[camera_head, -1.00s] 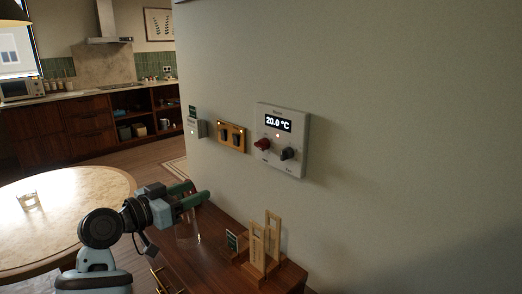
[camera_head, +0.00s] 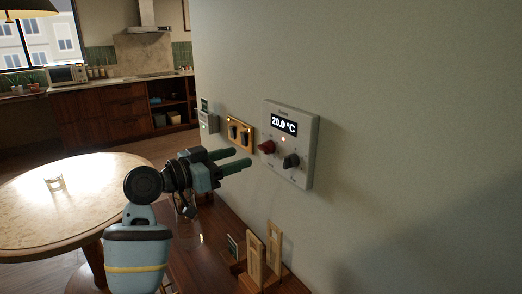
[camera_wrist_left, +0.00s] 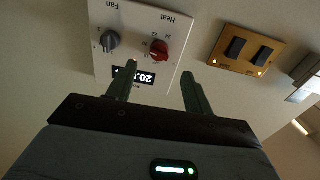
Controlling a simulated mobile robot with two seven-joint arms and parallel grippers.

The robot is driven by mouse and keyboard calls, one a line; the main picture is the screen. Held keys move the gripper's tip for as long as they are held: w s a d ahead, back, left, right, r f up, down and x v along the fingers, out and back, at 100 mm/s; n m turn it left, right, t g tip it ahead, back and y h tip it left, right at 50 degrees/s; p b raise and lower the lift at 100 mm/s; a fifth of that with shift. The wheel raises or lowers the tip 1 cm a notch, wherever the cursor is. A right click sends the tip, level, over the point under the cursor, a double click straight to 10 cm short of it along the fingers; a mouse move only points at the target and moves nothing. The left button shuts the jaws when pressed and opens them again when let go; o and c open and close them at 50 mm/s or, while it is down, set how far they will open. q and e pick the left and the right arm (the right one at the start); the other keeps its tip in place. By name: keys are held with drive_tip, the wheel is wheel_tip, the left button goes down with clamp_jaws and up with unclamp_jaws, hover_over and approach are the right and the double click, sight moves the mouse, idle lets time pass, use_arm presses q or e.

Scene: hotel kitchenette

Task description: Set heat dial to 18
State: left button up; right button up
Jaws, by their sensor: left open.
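A white wall thermostat (camera_head: 300,165) reads 20.0 °C on its dark display (camera_head: 284,124). Its red heat dial (camera_head: 267,147) sits lower left and a dark grey fan dial (camera_head: 291,161) lower right. In the left wrist view the panel appears upside down, with the red heat dial (camera_wrist_left: 159,49) just beyond and between my fingertips, and the fan dial (camera_wrist_left: 109,41) further left. My left gripper (camera_head: 241,159) is open and empty, its green fingers pointing at the panel, a little short of the heat dial. It also shows in the left wrist view (camera_wrist_left: 160,78). My right gripper is out of view.
A brass switch plate (camera_head: 239,134) with two dark switches is left of the thermostat, and a small white wall box (camera_head: 208,122) beyond it. Wooden holders (camera_head: 264,258) stand on the cabinet below. A round table (camera_head: 75,190) is at the left.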

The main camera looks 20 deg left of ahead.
sight(261, 150)
use_arm(q)
drive_tip(key=x, duration=0.6)
drive_tip(key=shift+r, duration=0.1)
drive_tip(key=shift+x, duration=0.75)
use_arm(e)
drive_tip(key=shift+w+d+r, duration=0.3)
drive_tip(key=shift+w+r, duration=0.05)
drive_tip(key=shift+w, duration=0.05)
